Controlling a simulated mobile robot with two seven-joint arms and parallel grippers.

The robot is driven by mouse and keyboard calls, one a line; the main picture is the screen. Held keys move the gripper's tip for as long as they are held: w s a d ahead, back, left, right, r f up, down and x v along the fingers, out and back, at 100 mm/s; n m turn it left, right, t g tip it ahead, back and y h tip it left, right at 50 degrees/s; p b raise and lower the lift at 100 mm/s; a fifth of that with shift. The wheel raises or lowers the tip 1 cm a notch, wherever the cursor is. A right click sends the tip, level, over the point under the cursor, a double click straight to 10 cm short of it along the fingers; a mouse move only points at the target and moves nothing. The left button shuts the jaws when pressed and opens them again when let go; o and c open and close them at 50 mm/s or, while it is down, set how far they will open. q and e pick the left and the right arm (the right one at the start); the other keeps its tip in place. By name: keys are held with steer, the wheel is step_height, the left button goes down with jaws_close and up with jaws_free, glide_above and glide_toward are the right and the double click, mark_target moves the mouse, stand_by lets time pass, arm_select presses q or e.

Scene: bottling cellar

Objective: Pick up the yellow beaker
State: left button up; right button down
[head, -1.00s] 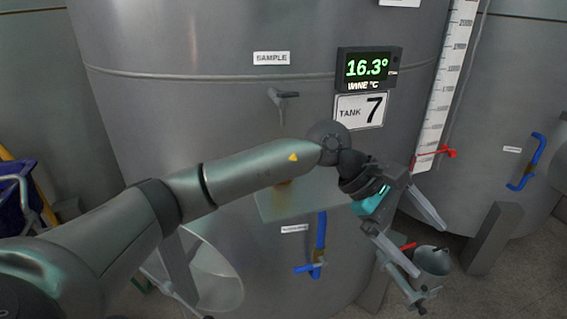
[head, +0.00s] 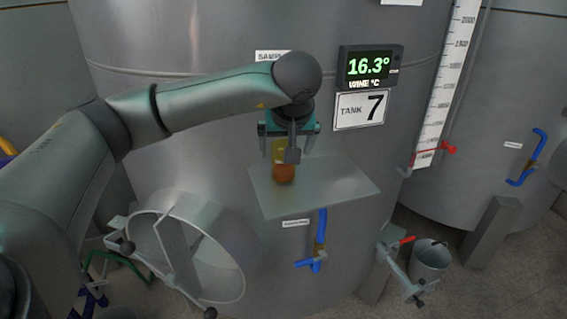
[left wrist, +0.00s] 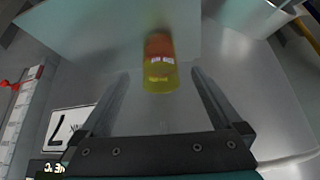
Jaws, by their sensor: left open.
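The yellow beaker (head: 278,152) stands upright on a pale shelf (head: 335,190) fixed to the front of tank 7. It is see-through, with orange-red in its lower part. In the left wrist view the beaker (left wrist: 158,82) is centred ahead of the fingers. My left gripper (head: 288,152) points down over the shelf, open and empty, with its fingertips on either side of the beaker's upper part. Both fingers show apart in the left wrist view (left wrist: 160,76). I cannot tell how deep the beaker is between them. My right gripper is not in view.
Tank 7 (head: 180,110) rises behind the shelf, with a temperature display (head: 370,67) at right. My arm partly covers the SAMPLE label (head: 268,55).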

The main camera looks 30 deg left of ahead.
mark_target(283, 164)
arm_select(q)
steer(key=x, duration=0.8)
steer(key=shift+f+p, duration=0.35)
steer(key=shift+p, duration=0.05)
steer(key=shift+c, duration=0.2)
steer(key=c, duration=1.4)
steer(key=shift+w+r, duration=0.1)
steer(key=shift+r, duration=0.05)
